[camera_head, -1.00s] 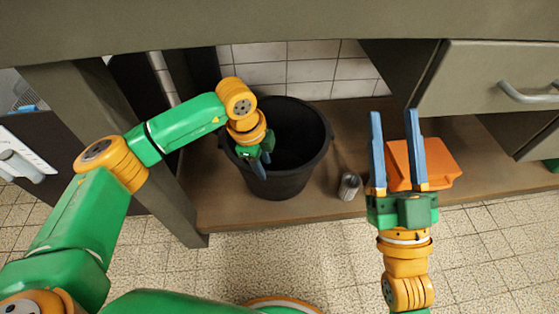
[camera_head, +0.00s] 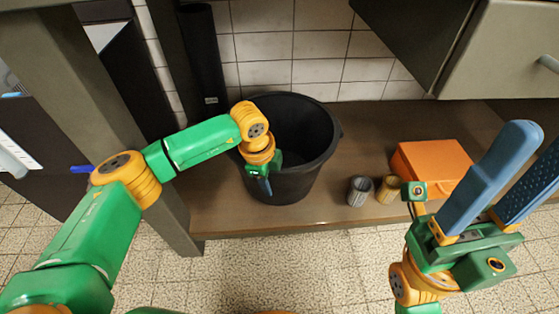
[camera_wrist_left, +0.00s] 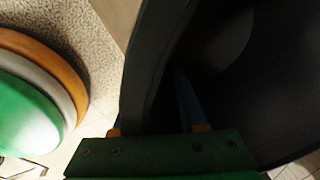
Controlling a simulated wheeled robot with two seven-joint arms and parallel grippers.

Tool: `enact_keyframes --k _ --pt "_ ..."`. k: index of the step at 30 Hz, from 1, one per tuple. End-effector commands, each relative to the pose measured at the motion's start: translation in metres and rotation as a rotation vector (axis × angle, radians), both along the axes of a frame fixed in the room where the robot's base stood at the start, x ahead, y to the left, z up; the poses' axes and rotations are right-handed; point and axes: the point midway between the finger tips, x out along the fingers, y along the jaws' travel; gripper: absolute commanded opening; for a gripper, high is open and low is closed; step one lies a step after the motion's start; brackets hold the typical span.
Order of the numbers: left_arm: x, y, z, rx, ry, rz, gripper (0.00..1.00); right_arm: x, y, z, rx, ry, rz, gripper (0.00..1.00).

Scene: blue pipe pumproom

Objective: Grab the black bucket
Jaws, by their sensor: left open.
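The black bucket (camera_head: 297,186) stands upright and open-topped on the brown lower shelf. My left gripper (camera_head: 266,185) is at the bucket's front-left rim, pointing down. In the left wrist view, the bucket wall (camera_wrist_left: 150,60) runs between the fingers of the left gripper (camera_wrist_left: 150,118). One blue finger is inside the bucket and the other is mostly hidden on the outer side. The jaws are open, and contact with the wall cannot be made out. My right gripper (camera_head: 512,178) is open and empty at the right, its two blue fingers apart, away from the bucket.
A grey can (camera_head: 359,191) and a yellowish can (camera_head: 388,188) stand right of the bucket. An orange box (camera_head: 436,163) lies farther right on the shelf (camera_head: 320,217). A cabinet leg (camera_head: 92,110) stands left, and a drawer unit (camera_head: 500,50) overhangs at upper right.

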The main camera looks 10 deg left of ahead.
Motion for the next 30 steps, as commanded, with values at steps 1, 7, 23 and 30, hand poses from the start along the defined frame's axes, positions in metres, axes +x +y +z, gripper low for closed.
enact_keyframes --k 1,7,23,30 --pt "0.0000 0.0000 0.0008 0.000 0.000 0.000 0.42 0.0001 0.0001 0.0007 0.000 0.001 0.000 0.50" --pt "-0.0001 0.0000 0.0003 0.000 0.000 0.000 0.42 0.0002 0.0001 0.0008 -0.001 0.002 0.000 0.50" --pt "-0.0002 0.0000 -0.0032 0.000 0.000 0.000 0.00 0.0002 0.0001 0.0009 0.000 0.002 0.000 0.50" --pt "-0.0003 0.0001 -0.0033 0.000 0.001 0.000 0.00 0.0003 0.0001 0.0008 0.000 0.002 0.000 0.50"
